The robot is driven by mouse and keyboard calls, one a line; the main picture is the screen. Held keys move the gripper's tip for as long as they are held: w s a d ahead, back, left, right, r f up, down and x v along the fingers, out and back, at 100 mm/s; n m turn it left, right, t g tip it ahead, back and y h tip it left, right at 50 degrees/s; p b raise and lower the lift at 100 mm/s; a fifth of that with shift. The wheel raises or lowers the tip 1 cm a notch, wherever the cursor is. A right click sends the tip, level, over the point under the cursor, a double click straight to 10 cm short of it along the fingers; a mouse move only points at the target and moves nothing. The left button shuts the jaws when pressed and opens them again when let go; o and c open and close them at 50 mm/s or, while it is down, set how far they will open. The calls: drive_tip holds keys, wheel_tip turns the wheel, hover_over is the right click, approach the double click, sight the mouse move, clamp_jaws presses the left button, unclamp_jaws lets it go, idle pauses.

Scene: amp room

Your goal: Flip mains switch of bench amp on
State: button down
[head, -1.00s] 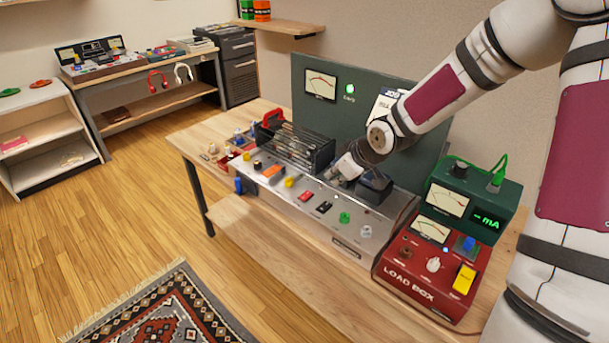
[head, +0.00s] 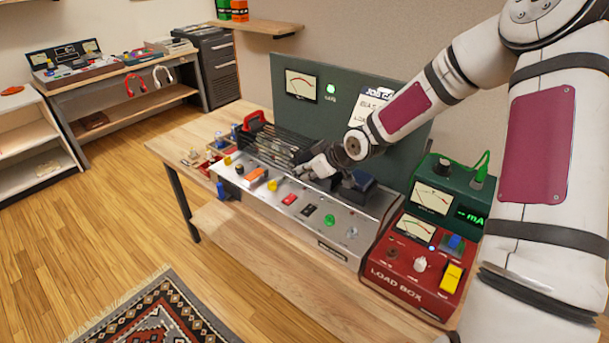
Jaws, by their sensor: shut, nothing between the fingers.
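The bench amp (head: 325,236) is a long silver chassis on the wooden bench, with a row of controls along its sloped front. My gripper (head: 302,172) is shut and empty, over the amp's top just behind the red rocker. It looks apart from the controls; its fingertips are small and partly unclear.
The red load box (head: 407,294) and green mA meter (head: 433,190) stand right of the amp. A green panel (head: 340,115) rises behind it. A dark rack of parts (head: 272,145) sits left of my gripper.

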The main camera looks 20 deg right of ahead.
hover_over(295, 196)
drive_tip(key=f, duration=0.6)
drive_tip(key=shift+a+b, duration=0.35)
drive_tip(key=shift+b, duration=0.05)
drive_tip(key=shift+d+f, duration=0.25)
drive_tip(key=shift+f, duration=1.5)
drive_tip(key=shift+w+d, duration=0.1)
drive_tip(key=shift+w+d+f, duration=0.1)
drive_tip(key=shift+f, duration=0.3)
